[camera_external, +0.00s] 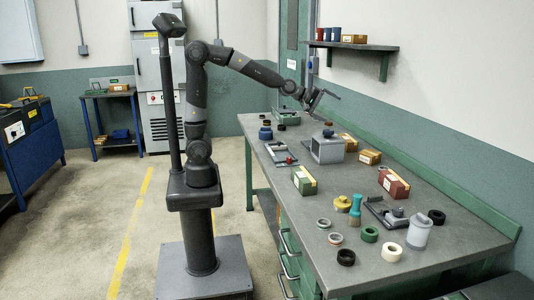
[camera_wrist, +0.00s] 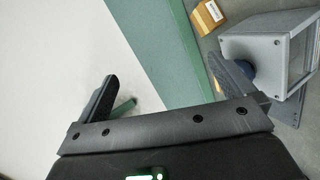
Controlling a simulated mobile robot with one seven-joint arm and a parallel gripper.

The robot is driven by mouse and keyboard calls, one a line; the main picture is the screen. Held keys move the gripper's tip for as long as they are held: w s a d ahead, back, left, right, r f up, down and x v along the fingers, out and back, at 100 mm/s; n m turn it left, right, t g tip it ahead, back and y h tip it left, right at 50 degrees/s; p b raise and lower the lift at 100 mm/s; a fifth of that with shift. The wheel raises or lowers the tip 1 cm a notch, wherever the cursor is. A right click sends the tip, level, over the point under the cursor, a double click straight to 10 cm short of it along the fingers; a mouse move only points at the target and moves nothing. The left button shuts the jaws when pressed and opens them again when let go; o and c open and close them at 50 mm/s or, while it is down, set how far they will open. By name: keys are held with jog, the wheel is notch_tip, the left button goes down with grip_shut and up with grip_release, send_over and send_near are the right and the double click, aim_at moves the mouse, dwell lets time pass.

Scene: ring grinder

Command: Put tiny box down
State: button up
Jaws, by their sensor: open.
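My gripper (camera_external: 322,103) is raised above the far part of the workbench, near the wall. In the wrist view my gripper (camera_wrist: 166,75) has its fingers wide apart with nothing between them. A small tan box (camera_wrist: 208,15) with a white label lies on the bench beyond the right finger, apart from it. Small orange-tan boxes stand right of the grey housing, one farther back (camera_external: 349,142) and one nearer (camera_external: 370,157). I cannot tell which box is the tiny box.
An open grey housing (camera_external: 327,150) stands on the workbench (camera_external: 345,205); it also shows in the wrist view (camera_wrist: 262,45). A green box (camera_external: 304,180), a red box (camera_external: 393,184) and several rings are nearer. A wall shelf (camera_external: 352,46) is above the bench.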

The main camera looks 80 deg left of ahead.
jog(key=s+a+f+m+g, duration=0.2)
jog(key=s+m, duration=0.3)
jog(key=s, duration=0.6)
jog(key=s+a+f+m+g+y, duration=0.1)
jog(key=s+a+m, duration=0.3)
jog(key=s, duration=0.7)
jog(key=s+a+f+m+g+y, duration=0.1)
jog(key=s+a+f+m+g, duration=0.2)
jog(key=s, duration=0.8)
jog(key=a+m+g, duration=0.1)
jog(key=m, duration=0.1)
jog(key=shift+s+a+m, duration=0.3)
jog(key=shift+s+a, duration=0.05)
dwell(1.9)
jog(key=w+d+r+m+g, duration=0.1)
jog(key=w+d+m+g, duration=0.4)
jog(key=w+d+m, duration=1.05)
jog(key=w+d+f+m, duration=0.3)
jog(key=d, duration=0.8)
jog(key=shift+n+g, duration=0.25)
jog(key=shift+g, duration=0.05)
jog(key=f, duration=0.9)
jog(key=shift+s+a+f, duration=0.1)
jog(key=shift+s+a, duration=0.1)
jog(key=shift+a, duration=0.05)
